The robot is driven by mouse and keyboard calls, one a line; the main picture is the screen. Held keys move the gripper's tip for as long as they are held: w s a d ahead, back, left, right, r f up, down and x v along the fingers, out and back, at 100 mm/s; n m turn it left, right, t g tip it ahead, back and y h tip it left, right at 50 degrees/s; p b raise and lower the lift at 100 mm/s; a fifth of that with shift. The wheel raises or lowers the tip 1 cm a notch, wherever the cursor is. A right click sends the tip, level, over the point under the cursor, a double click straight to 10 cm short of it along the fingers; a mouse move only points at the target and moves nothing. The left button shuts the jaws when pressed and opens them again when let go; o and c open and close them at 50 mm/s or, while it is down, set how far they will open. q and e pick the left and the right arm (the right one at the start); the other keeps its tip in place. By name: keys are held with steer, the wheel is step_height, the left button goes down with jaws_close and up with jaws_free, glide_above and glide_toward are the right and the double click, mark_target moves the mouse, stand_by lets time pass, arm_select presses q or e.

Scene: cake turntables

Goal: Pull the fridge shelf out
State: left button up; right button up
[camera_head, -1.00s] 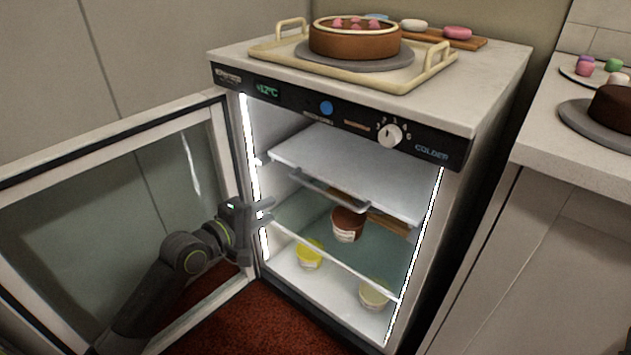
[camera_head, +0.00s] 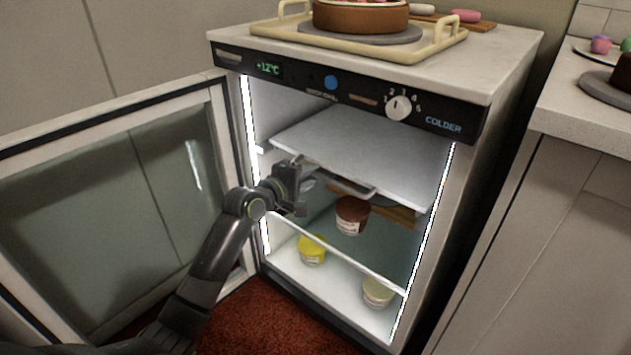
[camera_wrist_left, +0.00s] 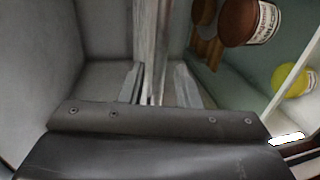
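The fridge shelf (camera_head: 365,150) is a pale flat panel in the upper part of the open fridge. A grey handle bar (camera_head: 346,184) runs along its front edge. My left gripper (camera_head: 303,182) is at the left end of this handle, at the fridge's mouth. In the left wrist view, the shelf's edge and handle (camera_wrist_left: 155,45) run edge-on between the two fingers of my left gripper (camera_wrist_left: 158,85). The fingers stand apart with a gap on each side, so it is open around the handle. My right gripper is not in view.
The fridge door (camera_head: 105,200) stands wide open at left. A lower glass shelf (camera_head: 340,258) holds a brown tub (camera_head: 351,215); yellow (camera_head: 312,250) and cream (camera_head: 378,291) tubs stand below. A tray (camera_head: 440,55) with a cake is on top. The floor in front is clear.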

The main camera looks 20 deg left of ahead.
arm_select(q)
steer(key=shift+b+x, duration=0.4)
steer(key=shift+x, duration=1.05)
jaws_close()
